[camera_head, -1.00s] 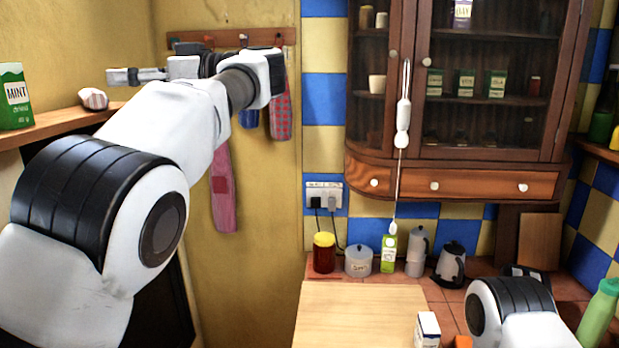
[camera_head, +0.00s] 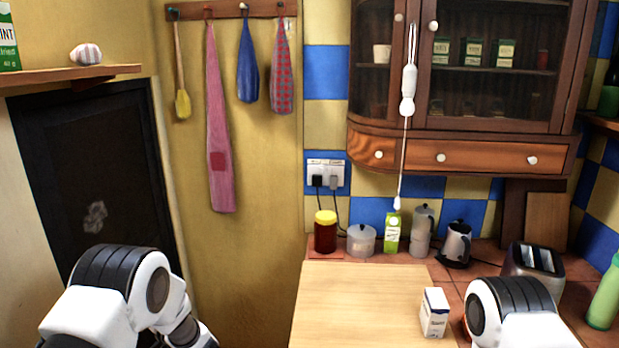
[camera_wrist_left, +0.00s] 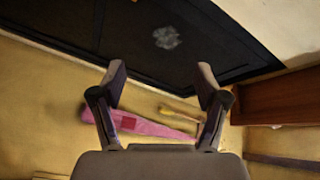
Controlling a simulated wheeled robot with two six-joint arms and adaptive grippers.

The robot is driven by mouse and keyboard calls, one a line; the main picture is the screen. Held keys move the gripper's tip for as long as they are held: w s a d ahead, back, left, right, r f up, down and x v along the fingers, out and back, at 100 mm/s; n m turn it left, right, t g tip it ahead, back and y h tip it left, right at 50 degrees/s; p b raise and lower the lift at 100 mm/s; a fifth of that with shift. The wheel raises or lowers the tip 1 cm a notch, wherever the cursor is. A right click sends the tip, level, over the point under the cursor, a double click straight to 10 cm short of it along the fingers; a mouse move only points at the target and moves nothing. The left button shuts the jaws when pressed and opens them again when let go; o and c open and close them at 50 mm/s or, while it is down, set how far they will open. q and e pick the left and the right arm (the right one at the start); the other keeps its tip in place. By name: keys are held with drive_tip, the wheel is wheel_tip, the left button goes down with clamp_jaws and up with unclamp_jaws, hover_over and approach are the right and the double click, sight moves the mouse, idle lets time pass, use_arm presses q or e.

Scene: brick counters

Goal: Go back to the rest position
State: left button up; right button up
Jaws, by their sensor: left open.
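My left arm (camera_head: 125,300) is folded low at the bottom left of the head view, and its gripper is outside that view. In the left wrist view my left gripper (camera_wrist_left: 160,82) is open, with nothing between its two fingers. Beyond the fingers are the dark door (camera_wrist_left: 190,40) and the yellow wall with a pink apron (camera_wrist_left: 150,126), none of it touching the gripper. Only the upper part of my right arm (camera_head: 510,310) shows at the bottom right of the head view; its gripper is not seen.
A wooden board (camera_head: 360,300) lies on the tiled counter, with a white carton (camera_head: 433,312) at its right edge. A red-brown jar (camera_head: 325,232), kettle (camera_head: 456,243) and toaster (camera_head: 535,265) stand behind. A shelf (camera_head: 70,77) juts out at upper left.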

use_arm(q)
drive_tip(key=s+d+f+m+g+h+b, duration=0.15)
drive_tip(key=s+f+h, duration=0.35)
drive_tip(key=s+f, duration=0.6)
drive_tip(key=s+d+f+m+g+h+b, duration=0.1)
drive_tip(key=s+d+f+m+h, duration=0.15)
drive_tip(key=s+f+h, duration=0.8)
drive_tip(key=s+d+f+n+g, duration=0.1)
drive_tip(key=s+d+f+g, duration=0.1)
drive_tip(key=s, duration=0.5)
drive_tip(key=s+d+f+n+g, duration=0.1)
drive_tip(key=s+d+f+g, duration=0.1)
drive_tip(key=s+d, duration=0.3)
drive_tip(key=s+d+f+n+g, duration=0.2)
drive_tip(key=s+d+g, duration=0.1)
drive_tip(key=s, duration=0.6)
drive_tip(key=shift+d+f, duration=0.25)
drive_tip(key=shift+f, duration=0.1)
drive_tip(key=shift+g, duration=0.25)
